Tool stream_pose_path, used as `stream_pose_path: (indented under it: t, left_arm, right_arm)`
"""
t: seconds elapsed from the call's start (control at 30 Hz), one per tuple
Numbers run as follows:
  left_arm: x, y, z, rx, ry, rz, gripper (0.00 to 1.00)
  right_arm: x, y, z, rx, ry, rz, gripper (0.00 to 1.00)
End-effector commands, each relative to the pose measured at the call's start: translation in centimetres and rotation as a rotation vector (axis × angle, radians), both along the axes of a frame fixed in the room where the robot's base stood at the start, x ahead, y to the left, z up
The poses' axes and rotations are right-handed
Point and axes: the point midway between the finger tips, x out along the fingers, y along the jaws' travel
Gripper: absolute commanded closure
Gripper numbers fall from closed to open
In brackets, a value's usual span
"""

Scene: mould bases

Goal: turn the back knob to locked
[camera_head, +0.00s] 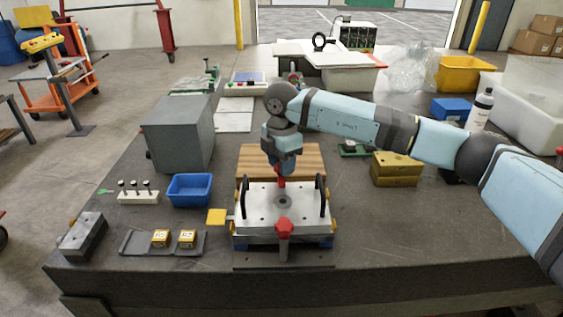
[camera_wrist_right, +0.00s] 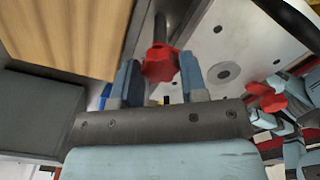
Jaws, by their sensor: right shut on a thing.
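The white mould base (camera_head: 256,200) lies near the middle front of the bench, with two black handles and a round grey disc at its centre. The back knob (camera_head: 280,182) is red and sits at its far edge, mostly hidden by my gripper. In the right wrist view the back knob (camera_wrist_right: 160,63) is a red lobed knob between my fingers, with a grey bar beyond it. My right gripper (camera_head: 282,172) points down and is shut on this knob. The front knob (camera_head: 284,225), red on a grey bar, stands at the near edge. My left gripper is not in view.
A wooden board (camera_head: 256,160) lies behind the mould base. A grey box (camera_head: 180,135) and a blue bin (camera_head: 190,188) stand to the left. Brass-coloured blocks (camera_head: 396,169) stand to the right under my arm. The bench at front right is clear.

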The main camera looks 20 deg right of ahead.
Motion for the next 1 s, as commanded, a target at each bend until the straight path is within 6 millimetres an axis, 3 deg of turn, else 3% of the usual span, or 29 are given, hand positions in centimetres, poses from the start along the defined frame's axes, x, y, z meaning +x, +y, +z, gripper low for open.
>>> stream_pose_path:
  t: [0.13,0.17,0.27,0.67,1.0]
  left_arm:
    - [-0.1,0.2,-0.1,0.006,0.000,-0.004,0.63]
    - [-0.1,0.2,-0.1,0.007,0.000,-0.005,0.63]
    - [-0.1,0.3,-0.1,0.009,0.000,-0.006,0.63]
    - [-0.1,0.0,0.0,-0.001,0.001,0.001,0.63]
    - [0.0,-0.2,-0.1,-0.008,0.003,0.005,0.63]
  right_arm:
    - [0.1,0.0,0.1,0.001,-0.002,0.000,0.84]
    - [0.1,0.0,0.1,0.001,-0.002,0.000,0.58]
    - [0.1,0.0,0.1,0.001,-0.002,0.000,0.35]
    - [0.1,0.0,1.0,0.000,-0.003,0.001,0.35]
    - [0.1,0.0,8.1,0.002,-0.005,0.001,0.35]
